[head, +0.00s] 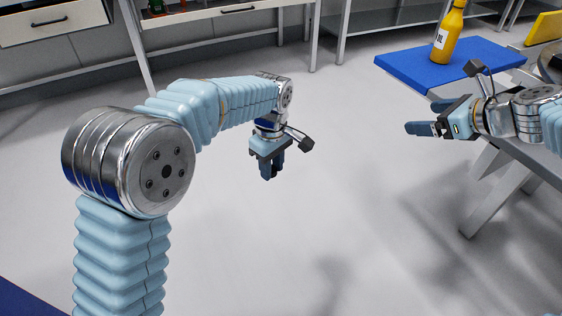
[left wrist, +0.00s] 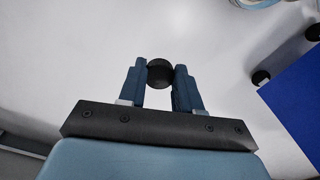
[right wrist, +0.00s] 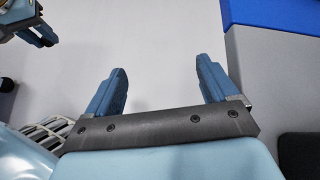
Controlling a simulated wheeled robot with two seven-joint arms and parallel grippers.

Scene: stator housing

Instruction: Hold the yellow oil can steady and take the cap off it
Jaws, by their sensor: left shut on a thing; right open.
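The yellow oil can (head: 448,38) with a white label stands upright on a blue mat (head: 405,70) at the upper right of the head view. My left gripper (head: 272,172) hangs over the floor, well left of the can, fingers down. In the left wrist view it is shut on a small round black piece (left wrist: 160,72), which looks like the cap. My right gripper (head: 420,117) is in front of the mat, below the can, apart from it. It is open and empty in the right wrist view (right wrist: 162,66).
The mat lies on a grey table (head: 520,150) at the right. A yellow box (head: 545,28) stands beyond the mat. A bench with drawers (head: 45,25) is at the back left. The floor (head: 250,240) between is clear.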

